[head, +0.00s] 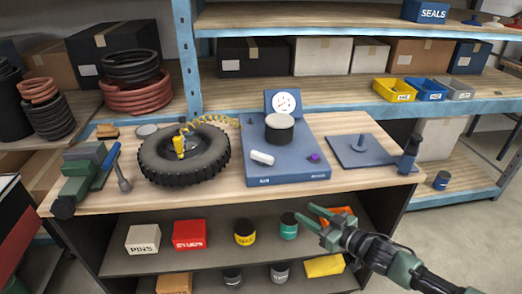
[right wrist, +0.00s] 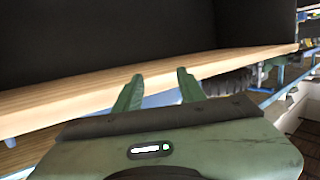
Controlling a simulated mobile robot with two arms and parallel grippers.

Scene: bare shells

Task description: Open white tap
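A white tap handle (head: 262,157) lies on the front left of a blue station (head: 290,180) on the workbench, pointing roughly left to right with a slight tilt. A small purple knob (head: 314,157) sits to its right. My right gripper (head: 306,212) is open and empty, in front of the bench's front edge, to the right of and nearer than the white tap. Its two green fingers also show apart in the right wrist view (right wrist: 158,82), where the tap is not seen. My left gripper is not in view.
The station carries a dark cylinder with a pale top (head: 279,127) and a gauge (head: 283,103). Boxes and cans fill the lower shelf.

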